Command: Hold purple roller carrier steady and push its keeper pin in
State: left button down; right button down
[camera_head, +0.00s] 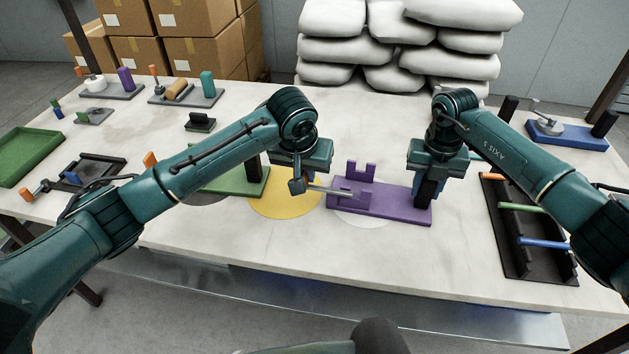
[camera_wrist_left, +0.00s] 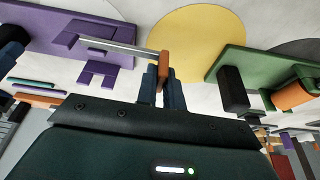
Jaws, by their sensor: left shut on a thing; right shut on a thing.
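The purple roller carrier (camera_head: 391,210) lies flat on the table, right of centre, with two purple uprights (camera_head: 360,172) at its left end. My right gripper (camera_head: 426,192) is shut at the carrier's right end; its fingers hide exactly what they grasp there. My left gripper (camera_head: 297,184) is shut on the keeper pin (camera_head: 326,190), left of the carrier. In the left wrist view the orange-brown pin head (camera_wrist_left: 164,66) sits at the fingertips (camera_wrist_left: 160,82). The grey shaft reaches the purple upright (camera_wrist_left: 98,47); how deep it sits I cannot tell.
A yellow disc (camera_head: 285,206) lies under my left gripper. A green carrier (camera_head: 232,183) stands left of it, partly behind my left arm. A dark rack with coloured rods (camera_head: 526,225) is at right. A blue-based fixture (camera_head: 570,137) stands back right.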

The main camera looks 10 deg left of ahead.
aim_at(320, 187)
pick_arm(q)
jog(key=shift+s+d, duration=0.1)
jog(key=shift+d, duration=1.25)
pick_arm(e)
jog(key=shift+a, duration=0.15)
pick_arm(q)
jog(key=c, duration=2)
grip_release()
jog(key=shift+d, duration=0.15)
jog(key=o, duration=0.5)
jog(key=shift+o, duration=0.2)
jog(key=shift+r, duration=0.1)
jog(key=v, duration=1.1)
jog(key=shift+s+r, duration=0.15)
jog(key=shift+r, duration=0.25)
pick_arm(e)
jog(key=c, duration=1)
grip_release()
jog(key=shift+o, duration=0.4)
